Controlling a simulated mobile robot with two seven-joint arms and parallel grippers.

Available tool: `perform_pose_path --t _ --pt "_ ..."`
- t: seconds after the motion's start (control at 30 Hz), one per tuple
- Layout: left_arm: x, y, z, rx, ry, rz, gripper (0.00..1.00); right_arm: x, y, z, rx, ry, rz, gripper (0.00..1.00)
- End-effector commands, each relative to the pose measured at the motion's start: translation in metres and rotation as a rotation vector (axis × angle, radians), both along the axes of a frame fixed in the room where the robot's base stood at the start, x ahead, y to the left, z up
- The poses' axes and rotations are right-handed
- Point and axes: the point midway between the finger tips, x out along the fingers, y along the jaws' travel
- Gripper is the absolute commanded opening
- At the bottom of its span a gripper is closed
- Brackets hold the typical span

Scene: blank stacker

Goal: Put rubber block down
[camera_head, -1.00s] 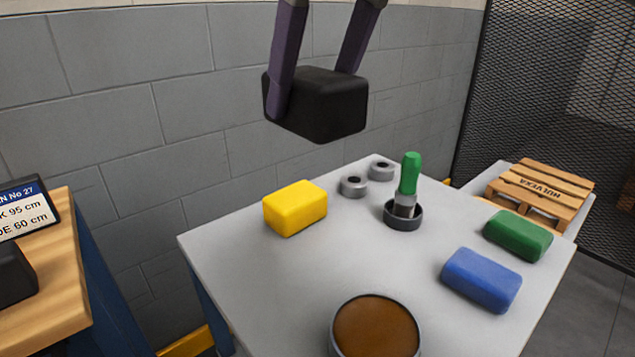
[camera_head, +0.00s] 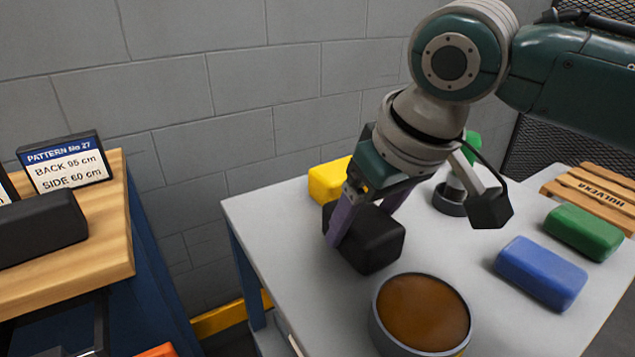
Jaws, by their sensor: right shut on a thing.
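The black rubber block (camera_head: 378,243) is between the purple fingers of my right gripper (camera_head: 358,228), which is shut on it. The block is at or just above the grey table (camera_head: 285,255), in front of the yellow block (camera_head: 327,181); I cannot tell whether it touches the top. My right arm comes in from the upper right and hides part of the table behind the gripper. My left gripper is not in view.
A round tin of brown stuff (camera_head: 423,310) stands close in front of the held block. A blue block (camera_head: 541,272) and a green block (camera_head: 583,231) lie at the right. A wooden bench (camera_head: 110,245) at the left bears another black block (camera_head: 38,228) and a sign (camera_head: 65,162).

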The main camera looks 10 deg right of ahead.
Motion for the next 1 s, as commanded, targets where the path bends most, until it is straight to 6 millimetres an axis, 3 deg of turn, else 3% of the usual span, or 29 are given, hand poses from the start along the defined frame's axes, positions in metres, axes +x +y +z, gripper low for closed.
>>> perform_pose_path --t 0.4,0.43,0.67,1.0 --pt "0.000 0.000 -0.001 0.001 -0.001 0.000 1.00 0.000 0.001 -0.007 0.002 -0.002 0.000 0.00" --pt "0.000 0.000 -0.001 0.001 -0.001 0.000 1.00 0.000 0.000 -0.008 0.001 -0.001 0.000 0.76" --pt "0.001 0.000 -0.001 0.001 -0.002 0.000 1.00 0.000 0.000 -0.007 0.000 -0.001 0.000 1.00" --pt "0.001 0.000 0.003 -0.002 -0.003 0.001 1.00 -0.002 0.000 0.003 0.002 -0.002 0.000 1.00"
